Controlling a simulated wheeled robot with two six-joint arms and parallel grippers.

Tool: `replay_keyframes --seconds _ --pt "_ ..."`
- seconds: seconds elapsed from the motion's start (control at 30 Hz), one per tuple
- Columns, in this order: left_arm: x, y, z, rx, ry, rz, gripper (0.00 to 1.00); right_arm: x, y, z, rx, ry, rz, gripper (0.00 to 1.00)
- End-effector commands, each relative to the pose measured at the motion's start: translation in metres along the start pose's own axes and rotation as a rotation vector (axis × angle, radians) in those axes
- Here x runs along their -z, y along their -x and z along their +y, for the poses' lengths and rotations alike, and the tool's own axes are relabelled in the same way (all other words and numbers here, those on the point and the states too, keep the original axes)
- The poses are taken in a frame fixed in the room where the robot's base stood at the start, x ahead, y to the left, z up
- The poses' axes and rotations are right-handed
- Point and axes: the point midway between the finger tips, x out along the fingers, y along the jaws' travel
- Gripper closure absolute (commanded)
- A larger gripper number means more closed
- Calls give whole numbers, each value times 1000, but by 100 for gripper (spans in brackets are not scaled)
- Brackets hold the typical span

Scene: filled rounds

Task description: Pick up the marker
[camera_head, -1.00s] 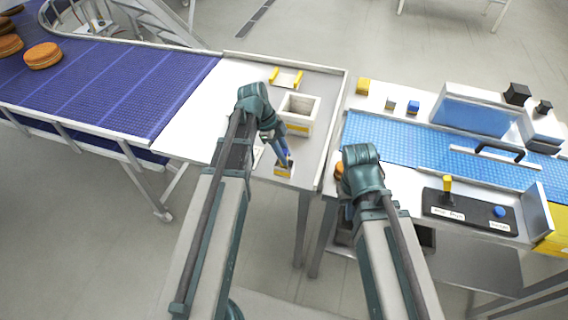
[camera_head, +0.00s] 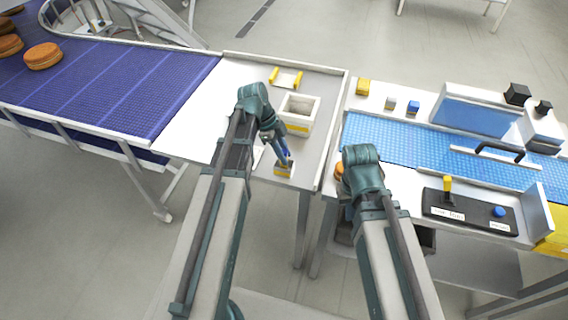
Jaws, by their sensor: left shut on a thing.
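My left gripper (camera_head: 284,156) is over the near part of the grey-white table, shut on a small blue thing that I take to be the marker (camera_head: 286,153). The marker is mostly hidden by the fingers.
A white open box (camera_head: 299,113) with a yellow band stands behind the left gripper, and a yellow-ended rack (camera_head: 286,78) beyond it. A purple conveyor (camera_head: 120,90) with orange-brown rounds lies left. A blue belt (camera_head: 400,141) and a control panel (camera_head: 470,209) lie right.

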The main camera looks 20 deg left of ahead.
Motion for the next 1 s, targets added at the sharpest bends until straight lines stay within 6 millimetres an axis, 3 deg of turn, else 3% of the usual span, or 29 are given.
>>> replay_keyframes --seconds 0.63,1.0 --pt "2 5 0 0 0 0 100 0 5 0 0 0 0 100" --pt "18 44 0 0 0 0 100 -3 48 4 0 1 0 100"
